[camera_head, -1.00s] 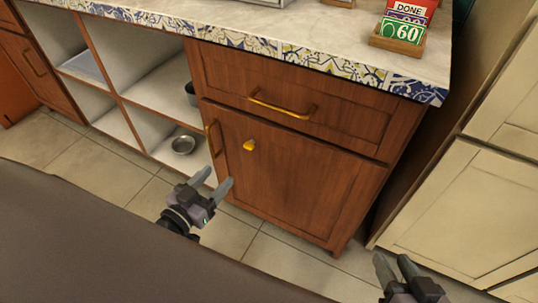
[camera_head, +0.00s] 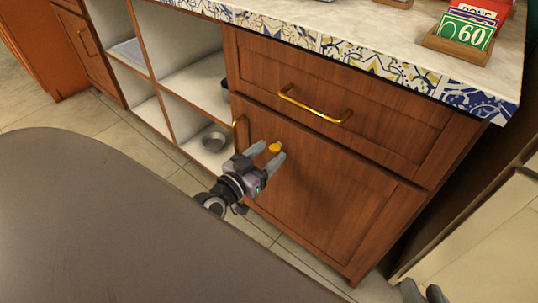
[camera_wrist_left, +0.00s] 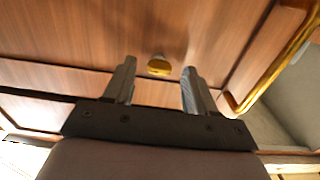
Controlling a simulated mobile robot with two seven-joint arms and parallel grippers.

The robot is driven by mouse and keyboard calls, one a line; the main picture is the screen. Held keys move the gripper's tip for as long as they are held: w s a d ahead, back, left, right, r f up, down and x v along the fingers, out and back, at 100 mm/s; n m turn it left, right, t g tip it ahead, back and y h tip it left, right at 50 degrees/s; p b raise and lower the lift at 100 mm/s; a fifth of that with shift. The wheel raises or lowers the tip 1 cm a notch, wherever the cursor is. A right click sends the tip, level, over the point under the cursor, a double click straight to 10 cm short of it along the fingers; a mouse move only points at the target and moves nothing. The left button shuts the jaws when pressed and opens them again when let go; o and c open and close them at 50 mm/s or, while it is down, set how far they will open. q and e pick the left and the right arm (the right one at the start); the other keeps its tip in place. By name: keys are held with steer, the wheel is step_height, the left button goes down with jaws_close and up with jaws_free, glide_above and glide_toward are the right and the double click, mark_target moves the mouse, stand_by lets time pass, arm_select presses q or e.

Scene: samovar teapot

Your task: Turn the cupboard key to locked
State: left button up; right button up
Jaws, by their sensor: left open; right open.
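The cupboard key (camera_head: 274,147) is a small yellow-gold knob on the wooden cupboard door (camera_head: 325,190), near its upper left corner. My left gripper (camera_head: 268,160) is open in front of the door, its fingertips close to the key. In the left wrist view the key (camera_wrist_left: 159,66) shows beyond and between the two open fingers (camera_wrist_left: 155,85), with a gap to each finger. I cannot tell whether the fingertips reach past it. My right gripper (camera_head: 425,292) shows only at the bottom right edge, open and away from the cupboard.
A gold vertical handle (camera_head: 239,134) is just left of the key; it also shows in the wrist view (camera_wrist_left: 265,65). A drawer with a gold handle (camera_head: 313,107) is above. The counter (camera_head: 400,35) overhangs above.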

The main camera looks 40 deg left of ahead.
arm_select(q)
steer(key=shift+w, duration=0.4)
steer(key=shift+c, duration=0.3)
jaws_close()
